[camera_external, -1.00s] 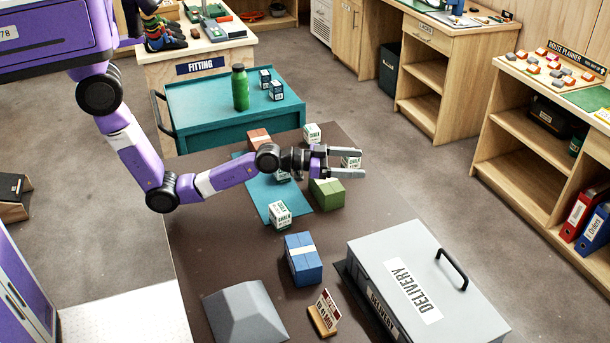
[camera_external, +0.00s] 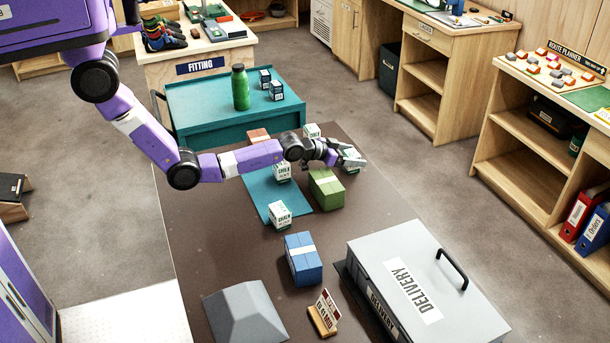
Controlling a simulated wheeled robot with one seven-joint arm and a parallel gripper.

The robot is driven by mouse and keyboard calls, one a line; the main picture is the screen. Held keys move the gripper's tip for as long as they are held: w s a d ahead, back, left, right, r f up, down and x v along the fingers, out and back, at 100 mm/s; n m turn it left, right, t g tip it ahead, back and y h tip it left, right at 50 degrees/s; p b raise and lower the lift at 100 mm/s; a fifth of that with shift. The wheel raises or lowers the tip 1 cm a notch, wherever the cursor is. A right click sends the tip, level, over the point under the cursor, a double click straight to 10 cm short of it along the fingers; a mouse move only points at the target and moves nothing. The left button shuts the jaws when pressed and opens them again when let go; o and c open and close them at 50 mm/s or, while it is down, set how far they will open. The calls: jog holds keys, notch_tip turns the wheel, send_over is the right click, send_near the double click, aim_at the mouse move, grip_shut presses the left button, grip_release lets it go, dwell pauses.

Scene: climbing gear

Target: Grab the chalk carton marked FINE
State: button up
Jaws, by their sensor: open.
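Several small white chalk cartons with green lettering stand on the dark brown table (camera_external: 215,240). One carton (camera_external: 279,214) is on the front of the teal mat, and another carton (camera_external: 282,172) is further back on it. A third carton (camera_external: 312,130) stands near the table's back edge. A fourth carton (camera_external: 352,168) is at the right, partly hidden by my gripper. The word FINE is too small to make out on any of them. My gripper (camera_external: 353,158) is open, its fingers at the right-hand carton; I cannot tell whether they touch it or are above it.
A green box (camera_external: 326,190) stands just in front of my gripper, and a blue box (camera_external: 303,260) nearer the camera. A grey DELIVERY case (camera_external: 430,285), a small sign (camera_external: 324,312) and a grey wedge (camera_external: 245,312) occupy the front. The table's left strip is clear.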

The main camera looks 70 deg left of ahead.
jog(key=shift+x, duration=1.1)
jog(key=c, duration=1.4)
jog(key=shift+c, duration=0.7)
jog(key=shift+w+r, duration=0.1)
jog(key=shift+r, duration=0.05)
